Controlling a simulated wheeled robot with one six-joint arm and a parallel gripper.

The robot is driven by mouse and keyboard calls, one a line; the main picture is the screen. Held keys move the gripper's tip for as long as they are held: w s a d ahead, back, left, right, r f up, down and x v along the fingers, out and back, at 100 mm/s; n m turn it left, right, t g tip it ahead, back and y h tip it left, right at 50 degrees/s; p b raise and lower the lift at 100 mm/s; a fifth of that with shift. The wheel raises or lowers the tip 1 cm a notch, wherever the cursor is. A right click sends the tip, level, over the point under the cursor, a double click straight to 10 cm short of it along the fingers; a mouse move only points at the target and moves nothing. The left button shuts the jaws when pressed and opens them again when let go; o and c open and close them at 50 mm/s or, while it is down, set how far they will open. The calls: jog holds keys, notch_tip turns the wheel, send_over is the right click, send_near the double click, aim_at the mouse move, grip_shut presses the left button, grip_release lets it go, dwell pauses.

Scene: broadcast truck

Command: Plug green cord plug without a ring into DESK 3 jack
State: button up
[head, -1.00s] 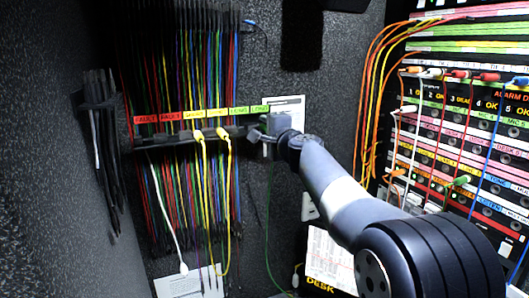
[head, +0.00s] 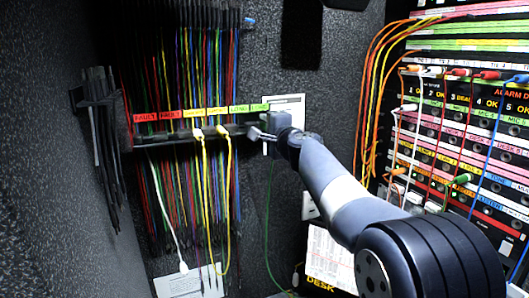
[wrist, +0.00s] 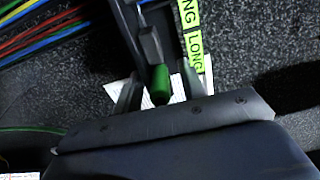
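My gripper (head: 262,136) is at the right end of the cord rack, by the green LONG labels. In the wrist view its two fingers (wrist: 160,84) stand on either side of a green plug (wrist: 160,88), with gaps between, so it looks open. I see no ring on this plug, though part of it is hidden. A green cord (head: 268,200) hangs below my gripper. The jack panel (head: 482,150) is at the right; its labels are too small for me to pick out DESK 3. Another green plug (head: 461,179) sits low on the panel.
The cord rack (head: 180,137) holds many coloured cords, with two yellow plugs (head: 198,134) near my gripper. Orange and yellow cords (head: 366,90) loop down left of the panel. Red, white and blue cords hang across the panel. A dark wall closes the left side.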

jog(key=shift+c, duration=0.5)
jog(key=shift+r, duration=0.25)
grip_shut()
jog(key=shift+c, duration=0.7)
grip_release()
jog(key=o, duration=1)
jog(key=shift+f, duration=0.2)
jog(key=b+v, duration=0.4)
jog(key=v, duration=0.6)
jog(key=shift+s+d, duration=0.15)
jog(key=shift+s, duration=0.25)
jog(key=shift+w, duration=0.1)
